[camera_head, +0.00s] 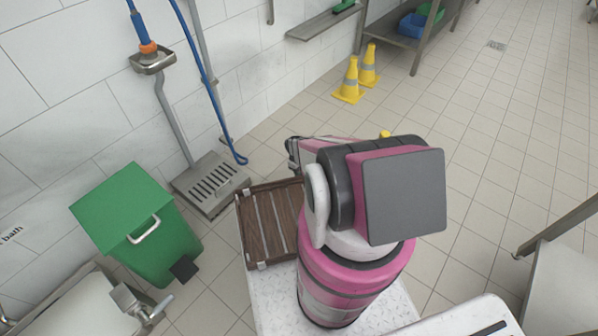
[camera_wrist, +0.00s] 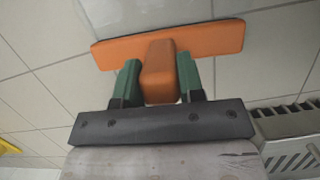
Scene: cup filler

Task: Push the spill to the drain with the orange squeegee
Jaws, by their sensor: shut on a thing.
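In the wrist view my gripper (camera_wrist: 157,82) has its two green fingers shut on the block-shaped grip of the orange squeegee (camera_wrist: 215,39). The squeegee's wide bar lies crosswise beyond the fingertips, over the tiled floor. I cannot tell whether it touches the floor. A paler, greyish patch (camera_wrist: 115,12) shows on the tiles just past the bar; it may be the spill, partly cut off by the frame. In the head view my arm hides the gripper and squeegee, and no spill is clear. A small square floor drain (camera_head: 496,45) is far off at the upper right.
A metal grate unit (camera_head: 212,184) stands at the wall, beside a green bin (camera_head: 135,222) and a brown slatted rack (camera_head: 268,222). Two yellow cones (camera_head: 350,82) stand near a metal shelf (camera_head: 412,45). The tiled floor at right is mostly open.

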